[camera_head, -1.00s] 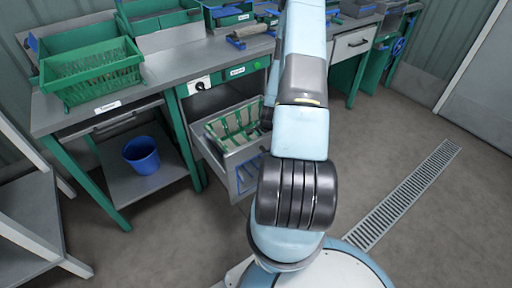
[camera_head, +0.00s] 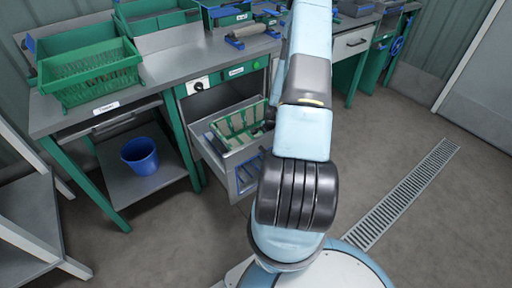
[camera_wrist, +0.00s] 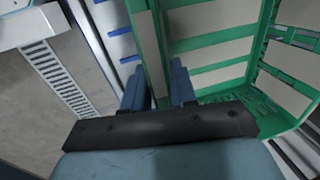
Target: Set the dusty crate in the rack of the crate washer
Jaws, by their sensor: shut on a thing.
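The crate in my grip is green and slatted, with pale dull panels between its ribs. In the head view this crate (camera_head: 236,124) is over the pulled-out drawer of the washer (camera_head: 242,172), its lower part inside the drawer's outline. I cannot tell whether it rests on the rack. Blue rack bars (camera_head: 248,172) show at the drawer's front. In the wrist view my gripper (camera_wrist: 158,76) is shut on one wall of the crate (camera_wrist: 205,48), a finger on each side. My arm hides the crate's right end and the gripper in the head view.
Another green crate (camera_head: 92,76) stands on the grey worktop (camera_head: 178,58) at left. A blue bucket (camera_head: 140,156) sits on the lower shelf. The control panel with a knob (camera_head: 198,86) is above the drawer. A floor drain (camera_head: 408,192) runs at right, with clear floor around it.

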